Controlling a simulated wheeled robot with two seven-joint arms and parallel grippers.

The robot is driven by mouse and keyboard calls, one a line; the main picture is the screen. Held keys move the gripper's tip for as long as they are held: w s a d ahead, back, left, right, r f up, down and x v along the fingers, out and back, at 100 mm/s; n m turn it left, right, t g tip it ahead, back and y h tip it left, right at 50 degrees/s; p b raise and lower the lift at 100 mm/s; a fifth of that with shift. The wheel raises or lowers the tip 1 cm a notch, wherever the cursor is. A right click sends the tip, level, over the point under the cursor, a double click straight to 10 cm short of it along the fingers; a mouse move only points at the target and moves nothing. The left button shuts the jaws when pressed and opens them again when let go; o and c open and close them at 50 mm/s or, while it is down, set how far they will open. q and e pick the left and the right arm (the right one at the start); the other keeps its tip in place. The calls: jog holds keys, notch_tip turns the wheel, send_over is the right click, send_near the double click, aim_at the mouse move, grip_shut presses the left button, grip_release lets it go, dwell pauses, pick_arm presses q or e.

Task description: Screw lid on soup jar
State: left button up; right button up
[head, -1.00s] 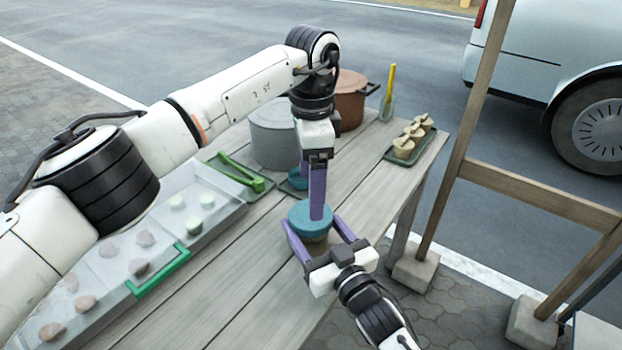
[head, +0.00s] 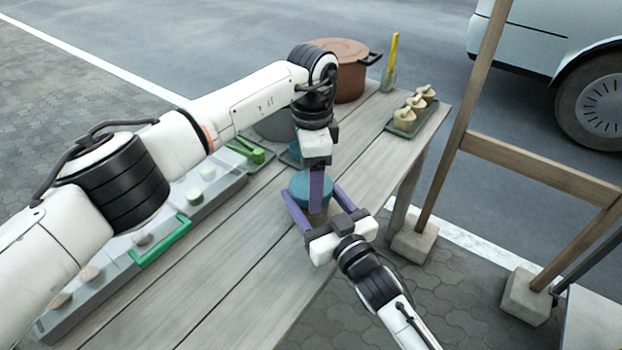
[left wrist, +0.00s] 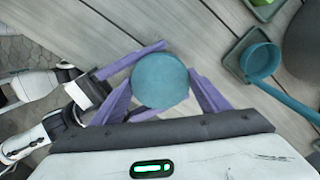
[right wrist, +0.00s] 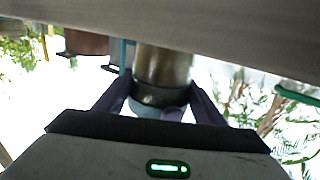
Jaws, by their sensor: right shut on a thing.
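The teal round lid (head: 297,188) sits on top of the soup jar (head: 318,217) near the table's front edge. The jar shows as a shiny metal-like body in the right wrist view (right wrist: 163,68), and the lid shows from above in the left wrist view (left wrist: 160,82). My right gripper (head: 312,207) is shut on the jar from the near side. My left gripper (head: 316,208) points down from above, one purple finger on each side of the lid. The fingertips are at or very near its rim; I cannot tell whether they press on it.
A wooden table (head: 235,285) carries a clear case with a green handle (head: 160,240) at left. Behind the jar are green tongs (head: 246,151), a brown pot (head: 345,75) and a tray of tan pieces (head: 411,118). A teal ladle (left wrist: 262,62) lies close to my left gripper. A wooden frame (head: 540,170) stands at right.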

pick_arm(q)
jog(key=c, duration=0.6)
pick_arm(e)
jog(key=shift+r, duration=0.1)
pick_arm(q)
jog(key=o, duration=1.2)
jog(key=shift+r, duration=2.3)
jog(key=shift+c, duration=0.3)
notch_tip(320, 180, up, 4)
jog(key=shift+f, duration=0.2)
jog(key=shift+f, duration=0.2)
